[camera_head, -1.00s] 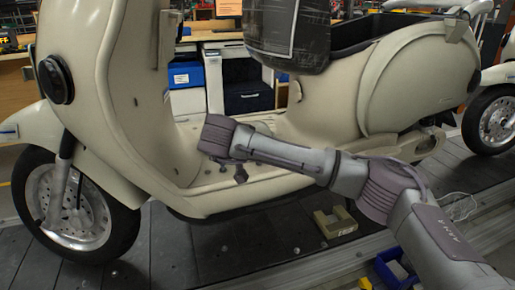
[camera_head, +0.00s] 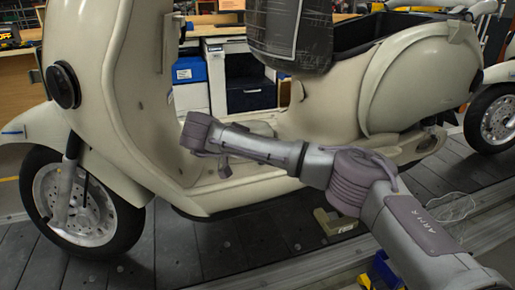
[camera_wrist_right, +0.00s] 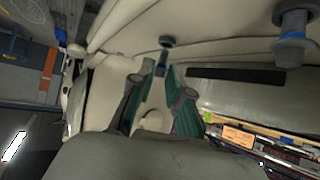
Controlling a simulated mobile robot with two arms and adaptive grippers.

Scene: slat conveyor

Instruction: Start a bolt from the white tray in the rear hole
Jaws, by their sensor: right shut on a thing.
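The cream scooter's floorboard (camera_head: 240,178) lies below my right gripper (camera_head: 225,171), whose fingers point down just above it. In the right wrist view its fingers (camera_wrist_right: 160,78) are closed around a small bolt with a blue band (camera_wrist_right: 162,60). A dark round collar or hole (camera_wrist_right: 166,41) in the floorboard is right beyond the bolt's tip; I cannot tell if they touch. Another bolt with a blue band (camera_wrist_right: 293,42) stands at a grey collar on the panel, to the right. The white tray is not identifiable. My left gripper is out of view.
The scooter stands on a dark slat conveyor (camera_head: 150,250). The leg shield (camera_head: 115,100) rises left of my arm, the seat body (camera_head: 410,90) to its right. A yellowish bracket (camera_head: 335,221) lies on the conveyor under my arm. A blue bin (camera_head: 383,270) is at lower right.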

